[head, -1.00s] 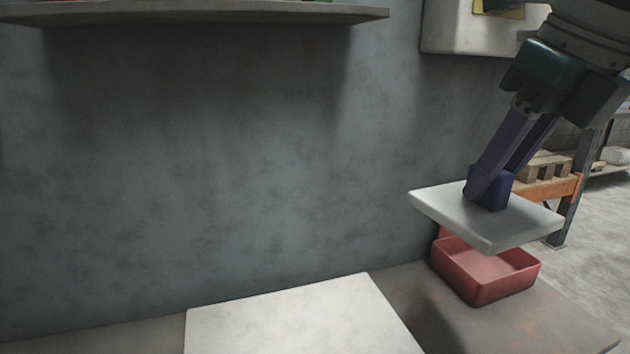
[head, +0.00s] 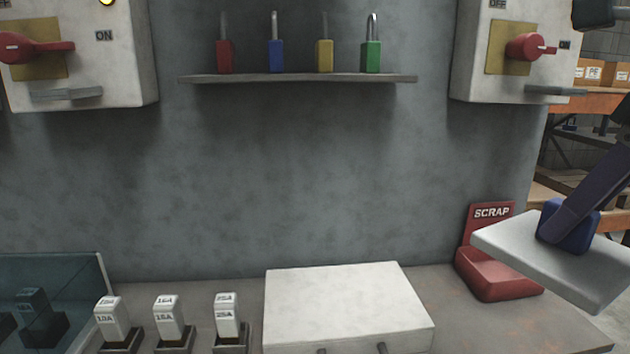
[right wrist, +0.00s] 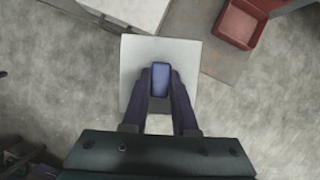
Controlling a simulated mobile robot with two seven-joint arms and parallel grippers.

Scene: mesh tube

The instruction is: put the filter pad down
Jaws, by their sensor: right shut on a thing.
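The filter pad is a flat white square slab (head: 540,258) with a blue block handle (head: 566,228) on top. My right gripper (head: 572,222) is shut on that handle and holds the pad in the air, slightly tilted in the head view, at the lower right. In the right wrist view the pad (right wrist: 134,62) lies below the two fingers (right wrist: 160,82), with the handle between them. It hangs near the bench edge, with floor showing around much of it. My left gripper is not in view.
A red SCRAP bin (head: 492,272) stands on the bench's right end, behind the pad. A white box (head: 350,305) sits mid-bench, with several labelled fuse blocks (head: 168,318) left of it. A shelf (head: 300,79) with padlocks is above.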

